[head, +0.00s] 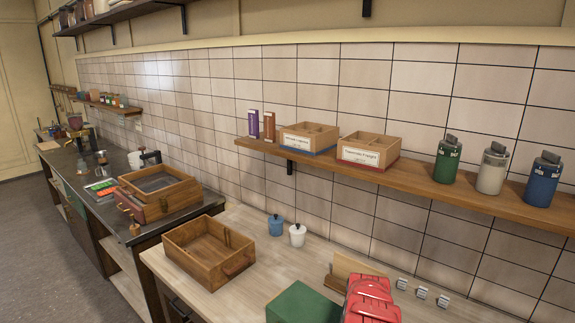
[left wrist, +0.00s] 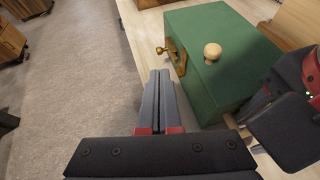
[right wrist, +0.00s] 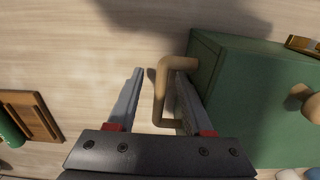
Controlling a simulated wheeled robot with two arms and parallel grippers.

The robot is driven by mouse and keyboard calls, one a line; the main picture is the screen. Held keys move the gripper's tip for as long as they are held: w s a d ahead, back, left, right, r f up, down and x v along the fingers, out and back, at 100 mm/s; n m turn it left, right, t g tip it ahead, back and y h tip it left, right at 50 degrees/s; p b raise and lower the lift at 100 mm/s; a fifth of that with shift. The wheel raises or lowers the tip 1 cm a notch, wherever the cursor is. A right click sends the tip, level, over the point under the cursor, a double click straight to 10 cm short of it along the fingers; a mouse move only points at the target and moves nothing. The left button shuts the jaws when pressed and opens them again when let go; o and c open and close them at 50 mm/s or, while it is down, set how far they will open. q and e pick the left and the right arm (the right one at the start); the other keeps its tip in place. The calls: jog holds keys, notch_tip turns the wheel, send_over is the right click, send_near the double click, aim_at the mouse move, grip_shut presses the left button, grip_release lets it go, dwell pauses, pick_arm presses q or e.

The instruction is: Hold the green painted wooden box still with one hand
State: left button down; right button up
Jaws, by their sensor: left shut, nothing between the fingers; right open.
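The green painted wooden box (head: 303,303) stands on the light wooden table, cut off by the head view's lower edge. In the left wrist view the box (left wrist: 222,55) shows a round wooden knob (left wrist: 212,52) and a brass fitting (left wrist: 172,52) on its side. My left gripper (left wrist: 160,73) is shut and empty beside the box, its tips just below the brass fitting in the picture. In the right wrist view the box (right wrist: 255,95) has a pale wooden handle (right wrist: 161,95). My right gripper (right wrist: 158,72) is open, with the handle's bar between its fingers.
An open wooden tray box (head: 208,250) stands to the left on the table. A blue jar (head: 276,225) and a white jar (head: 297,235) stand behind. A wall shelf (head: 420,183) holds boxes and canisters above.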

notch_tip(320, 180, up, 12)
jog(key=shift+f, duration=0.15)
dwell(0.4)
